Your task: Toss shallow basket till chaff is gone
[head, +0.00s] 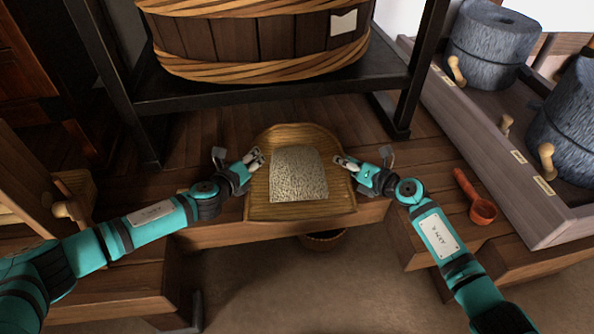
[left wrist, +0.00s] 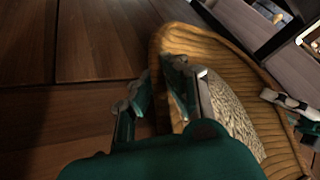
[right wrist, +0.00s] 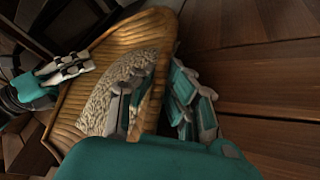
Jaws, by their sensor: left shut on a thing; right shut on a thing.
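The shallow basket (head: 300,212) is a yellow-brown woven scoop with a rounded back and a flat front edge, in the middle of the head view. A layer of pale speckled grain (head: 298,174) lies on its floor; I cannot tell chaff from grain. My left gripper (head: 256,158) is shut on the basket's left rim. My right gripper (head: 343,162) is shut on its right rim. The basket also shows in the left wrist view (left wrist: 185,40) and the right wrist view (right wrist: 120,40), where fingers straddle the rim.
A dark rack (head: 150,95) with a large wooden tub (head: 265,40) stands behind the basket. A red scoop (head: 482,208) lies at the right. Stone querns (head: 490,42) sit in a grey trough (head: 480,140). A small dark basket (head: 323,240) stands on the floor below.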

